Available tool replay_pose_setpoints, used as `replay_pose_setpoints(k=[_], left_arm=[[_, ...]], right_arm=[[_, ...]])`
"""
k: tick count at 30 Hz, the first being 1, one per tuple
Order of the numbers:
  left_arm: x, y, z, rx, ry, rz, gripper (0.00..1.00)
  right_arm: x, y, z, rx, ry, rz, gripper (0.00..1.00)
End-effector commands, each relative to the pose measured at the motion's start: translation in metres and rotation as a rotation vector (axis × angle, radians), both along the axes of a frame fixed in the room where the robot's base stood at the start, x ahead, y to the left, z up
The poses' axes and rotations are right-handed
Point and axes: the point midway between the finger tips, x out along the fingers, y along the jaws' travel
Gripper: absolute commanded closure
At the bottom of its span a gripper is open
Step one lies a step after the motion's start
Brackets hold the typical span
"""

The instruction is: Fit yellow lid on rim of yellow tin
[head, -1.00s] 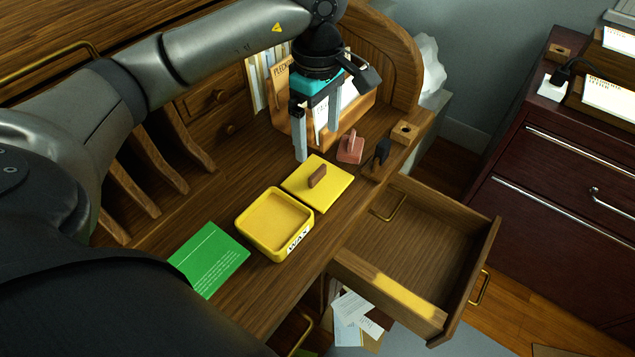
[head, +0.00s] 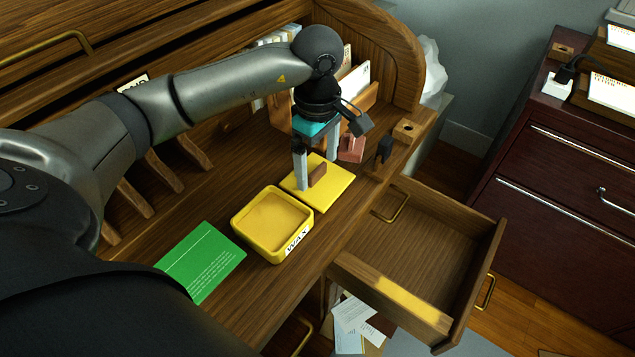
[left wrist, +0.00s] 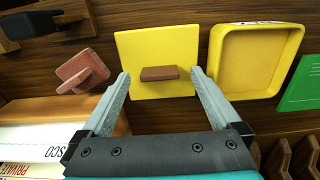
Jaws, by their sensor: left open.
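The yellow lid (head: 331,192) is a flat square plate with a brown block handle (head: 317,174), lying on the desk. The yellow tin (head: 272,221), an open square box with a "WAX" label, stands to its left and nearer me. My left gripper (head: 317,174) is open and low over the lid, its fingers pointing down. In the left wrist view the lid (left wrist: 158,48) and its handle (left wrist: 158,73) show between and just beyond the fingertips (left wrist: 159,75). The tin (left wrist: 258,60) is to the right there, empty. My right gripper is not in view.
A green card (head: 205,262) lies left of the tin. A reddish stamp-like block (head: 352,148) is behind the lid, close to a gripper finger. A letter holder stands at the back. An open drawer (head: 415,260) juts out at the right.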

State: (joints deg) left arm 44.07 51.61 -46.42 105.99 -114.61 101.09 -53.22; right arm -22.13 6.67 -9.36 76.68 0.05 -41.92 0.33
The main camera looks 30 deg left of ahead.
Motion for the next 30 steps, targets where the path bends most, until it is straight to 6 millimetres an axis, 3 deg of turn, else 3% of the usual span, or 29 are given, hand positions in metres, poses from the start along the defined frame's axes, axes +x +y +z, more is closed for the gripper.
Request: replay_pose_setpoints(k=[12, 30], left_arm=[[0.0001, 0.0002, -0.0072, 0.000, -0.001, 0.000, 0.05], [0.0001, 0.0003, -0.0070, 0.001, -0.001, 0.000, 0.72]], right_arm=[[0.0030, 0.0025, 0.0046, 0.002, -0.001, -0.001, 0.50], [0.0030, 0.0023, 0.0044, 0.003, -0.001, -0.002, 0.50]])
